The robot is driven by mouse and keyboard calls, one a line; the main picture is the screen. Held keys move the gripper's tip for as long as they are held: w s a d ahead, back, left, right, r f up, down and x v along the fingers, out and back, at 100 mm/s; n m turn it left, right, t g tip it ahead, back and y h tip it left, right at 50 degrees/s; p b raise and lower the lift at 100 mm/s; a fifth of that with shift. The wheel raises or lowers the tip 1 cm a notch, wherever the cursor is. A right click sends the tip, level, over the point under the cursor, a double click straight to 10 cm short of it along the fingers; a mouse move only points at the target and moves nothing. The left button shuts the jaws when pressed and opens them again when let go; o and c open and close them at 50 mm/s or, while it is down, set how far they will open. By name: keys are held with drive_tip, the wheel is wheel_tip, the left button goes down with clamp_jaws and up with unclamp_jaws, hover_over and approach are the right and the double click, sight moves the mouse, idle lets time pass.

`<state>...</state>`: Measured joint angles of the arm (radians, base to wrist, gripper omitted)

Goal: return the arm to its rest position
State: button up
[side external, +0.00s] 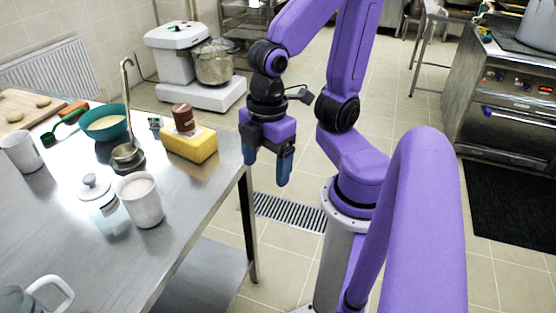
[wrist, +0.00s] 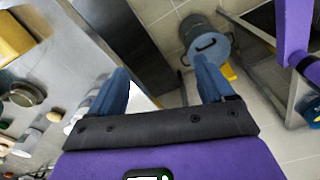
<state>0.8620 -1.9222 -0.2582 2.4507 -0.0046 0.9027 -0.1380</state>
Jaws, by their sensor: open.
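My purple gripper (side external: 267,168) hangs off the right edge of the steel table (side external: 185,235) in the side view, pointing down with its two blue fingers apart. Nothing is between the fingers. In the wrist view, the open fingers (wrist: 162,78) also show empty, with the table to the left and the floor beyond. The yellow block (side external: 189,145) on the table's corner is the nearest object, a short way left of my gripper and apart from it. A small brown jar (side external: 183,119) appears on top of the block.
The table holds a white mug with pale contents (side external: 141,201), a lidded jar (side external: 97,190), a ladle (side external: 128,148), a teal bowl (side external: 106,123) and another mug (side external: 20,152). A stand mixer (side external: 190,68) is behind. An oven (side external: 510,95) stands right; tiled floor lies between.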

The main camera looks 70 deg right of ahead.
drive_tip(key=shift+s+d+f+m, duration=0.25)
drive_tip(key=shift+s+d+m, duration=0.4)
drive_tip(key=shift+s, duration=0.35)
